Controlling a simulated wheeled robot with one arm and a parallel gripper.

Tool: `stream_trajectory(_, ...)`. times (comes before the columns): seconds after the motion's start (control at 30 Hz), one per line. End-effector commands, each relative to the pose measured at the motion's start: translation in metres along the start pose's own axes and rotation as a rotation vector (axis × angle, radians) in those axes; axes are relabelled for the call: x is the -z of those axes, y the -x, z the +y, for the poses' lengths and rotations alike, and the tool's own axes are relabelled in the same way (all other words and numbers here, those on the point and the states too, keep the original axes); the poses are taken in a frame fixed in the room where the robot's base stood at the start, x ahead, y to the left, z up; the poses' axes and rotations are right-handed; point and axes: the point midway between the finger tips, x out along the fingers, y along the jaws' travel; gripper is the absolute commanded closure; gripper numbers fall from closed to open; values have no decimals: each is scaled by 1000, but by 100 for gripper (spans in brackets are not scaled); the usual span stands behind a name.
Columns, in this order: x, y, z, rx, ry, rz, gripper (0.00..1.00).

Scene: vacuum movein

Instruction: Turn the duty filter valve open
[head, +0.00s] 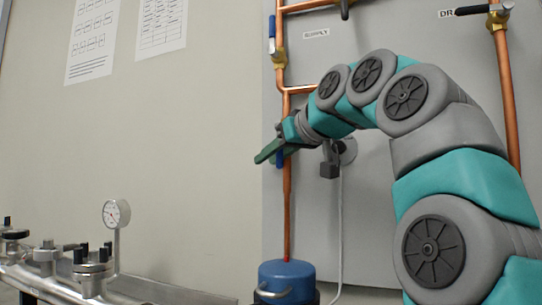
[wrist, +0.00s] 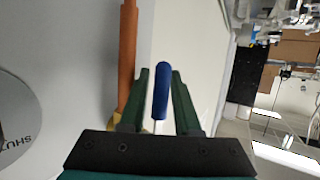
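In the head view, my gripper (head: 268,153) is at the left copper pipe, over a blue valve handle (head: 279,159) that is partly hidden by it. In the wrist view, the blue handle (wrist: 162,85) lies between the two green fingers of my gripper (wrist: 160,76). A narrow gap shows on each side of the handle, so the fingers look open around it. A brass fitting (wrist: 116,128) shows beside the left finger. No readable label marks this valve as the duty filter valve.
Another blue-handled valve (head: 272,45) is higher on the same pipe, near a SUPPLY label (head: 316,34). A black-handled valve (head: 485,9) is at upper right. A blue canister (head: 287,277) stands below. A gauge (head: 116,213) rises from the manifold (head: 100,284) at lower left.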

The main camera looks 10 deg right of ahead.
Motion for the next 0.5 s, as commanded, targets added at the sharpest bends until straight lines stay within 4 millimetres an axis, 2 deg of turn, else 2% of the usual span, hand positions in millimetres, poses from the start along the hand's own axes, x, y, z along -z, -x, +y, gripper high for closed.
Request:
stream_trajectory(0.27,1,3,0,0,0,2,69)
stream_trajectory(0.5,2,29,0,-2,0,7,69)
